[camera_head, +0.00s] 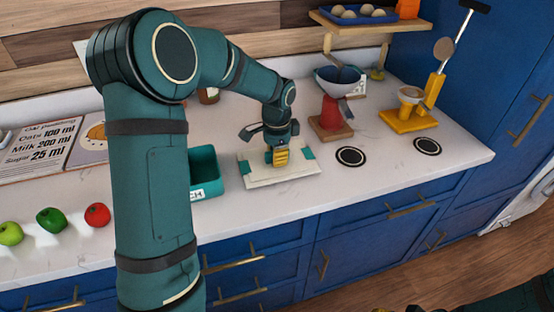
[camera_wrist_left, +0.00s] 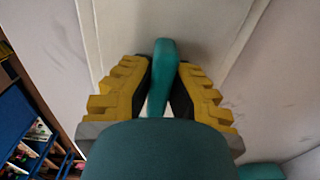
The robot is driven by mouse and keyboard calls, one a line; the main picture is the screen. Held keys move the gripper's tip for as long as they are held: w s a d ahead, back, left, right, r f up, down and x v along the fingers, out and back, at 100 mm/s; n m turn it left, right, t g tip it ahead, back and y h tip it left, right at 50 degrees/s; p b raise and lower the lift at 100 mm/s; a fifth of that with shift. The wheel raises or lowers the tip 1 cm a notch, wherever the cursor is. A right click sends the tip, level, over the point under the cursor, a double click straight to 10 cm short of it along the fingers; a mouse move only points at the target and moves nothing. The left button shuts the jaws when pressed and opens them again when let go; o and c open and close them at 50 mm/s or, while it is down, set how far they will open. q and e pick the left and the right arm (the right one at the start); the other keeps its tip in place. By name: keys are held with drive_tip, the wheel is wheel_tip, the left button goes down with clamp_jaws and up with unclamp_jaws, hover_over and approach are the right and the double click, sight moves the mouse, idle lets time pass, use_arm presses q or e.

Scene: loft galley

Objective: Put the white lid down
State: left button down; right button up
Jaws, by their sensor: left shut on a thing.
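The white lid (camera_head: 262,181) is a flat pale panel with teal pieces at its left and right ends, at the middle of the counter in the head view. My left gripper (camera_head: 281,158) is above its middle, pointing down. In the left wrist view the yellow fingers (camera_wrist_left: 160,90) are shut on the lid's upright teal handle (camera_wrist_left: 163,58), and the white lid (camera_wrist_left: 205,35) spreads beneath. The lid looks level and at or very near the counter; I cannot tell whether it touches. At the bottom edge of the head view, only a cropped dark and yellow bit of my right gripper (camera_head: 425,308) shows.
A teal bin (camera_head: 204,170) stands left of the lid, partly behind my arm. A red grinder-like device (camera_head: 330,112), a yellow stand (camera_head: 408,120) and two black round marks (camera_head: 351,156) are to the right. Red and green produce (camera_head: 51,220) lies at left. Counter in front is clear.

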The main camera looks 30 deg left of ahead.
use_arm(q)
drive_tip(key=shift+f, duration=0.3)
drive_tip(key=shift+f, duration=0.2)
drive_tip(key=c, duration=1.1)
unclamp_jaws()
drive_tip(key=shift+r, duration=0.1)
wheel_tip(320, 180, up, 12)
drive_tip(key=p, duration=0.2)
drive_tip(key=shift+r+p, duration=0.1)
drive_tip(key=shift+p, duration=0.3)
